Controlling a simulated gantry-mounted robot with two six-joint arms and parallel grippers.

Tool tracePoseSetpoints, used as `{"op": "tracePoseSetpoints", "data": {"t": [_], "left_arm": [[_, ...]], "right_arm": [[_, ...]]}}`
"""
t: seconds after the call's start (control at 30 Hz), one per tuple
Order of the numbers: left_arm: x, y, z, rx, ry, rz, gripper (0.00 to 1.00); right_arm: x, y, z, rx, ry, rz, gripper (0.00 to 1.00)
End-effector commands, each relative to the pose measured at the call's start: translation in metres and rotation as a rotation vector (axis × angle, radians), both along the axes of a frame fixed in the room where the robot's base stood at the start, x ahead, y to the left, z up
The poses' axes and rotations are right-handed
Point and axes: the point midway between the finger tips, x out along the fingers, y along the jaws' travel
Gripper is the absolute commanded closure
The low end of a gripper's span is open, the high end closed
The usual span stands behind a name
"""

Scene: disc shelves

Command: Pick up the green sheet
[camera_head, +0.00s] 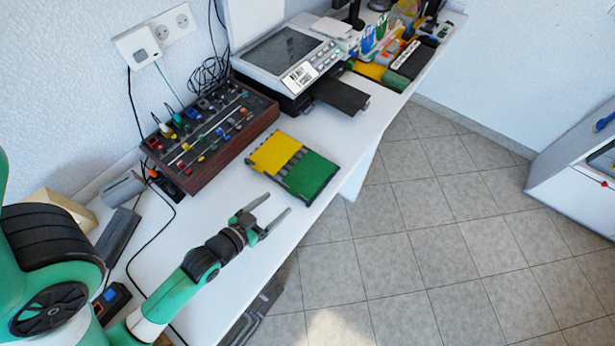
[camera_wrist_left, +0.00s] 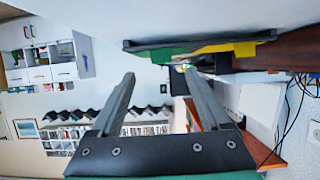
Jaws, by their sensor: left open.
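The green sheet (camera_head: 308,175) lies on a dark, thin holder near the front edge of the white table in the head view. A yellow sheet (camera_head: 275,152) lies beside it on the same holder. My left gripper (camera_head: 277,206) is open and empty, with its fingers apart, short of the green sheet on the near side. In the left wrist view, the green sheet (camera_wrist_left: 158,54) and the yellow sheet (camera_wrist_left: 232,48) show edge-on beyond the open fingers (camera_wrist_left: 158,73). My right gripper is not in view.
A wooden box with coloured knobs (camera_head: 212,137) stands left of the sheets against the wall. A grey device with a screen (camera_head: 290,58) stands behind. The white table (camera_head: 215,215) is clear around my gripper. The tiled floor (camera_head: 400,230) lies beyond its edge.

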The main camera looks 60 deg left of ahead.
Motion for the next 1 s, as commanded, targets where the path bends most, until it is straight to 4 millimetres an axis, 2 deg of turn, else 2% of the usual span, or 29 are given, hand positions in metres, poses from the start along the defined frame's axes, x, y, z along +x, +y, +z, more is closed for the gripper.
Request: {"op": "tracePoseSetpoints", "data": {"t": [0.2,0.4,0.53,0.77,1.0], "left_arm": [[0.007,0.004,-0.005,-0.001,0.0,0.0,0.2],[0.029,0.018,-0.027,0.001,-0.003,0.001,0.2],[0.043,0.025,-0.029,0.001,-0.002,0.001,0.2],[0.044,0.026,-0.029,-0.001,0.001,0.001,0.2],[0.044,0.026,-0.029,0.0,0.0,0.001,0.61]], "right_arm": [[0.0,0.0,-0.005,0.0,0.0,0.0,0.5],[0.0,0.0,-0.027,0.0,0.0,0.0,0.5],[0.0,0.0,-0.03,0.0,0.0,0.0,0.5],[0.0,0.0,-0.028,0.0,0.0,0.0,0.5],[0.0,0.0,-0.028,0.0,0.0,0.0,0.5]]}}
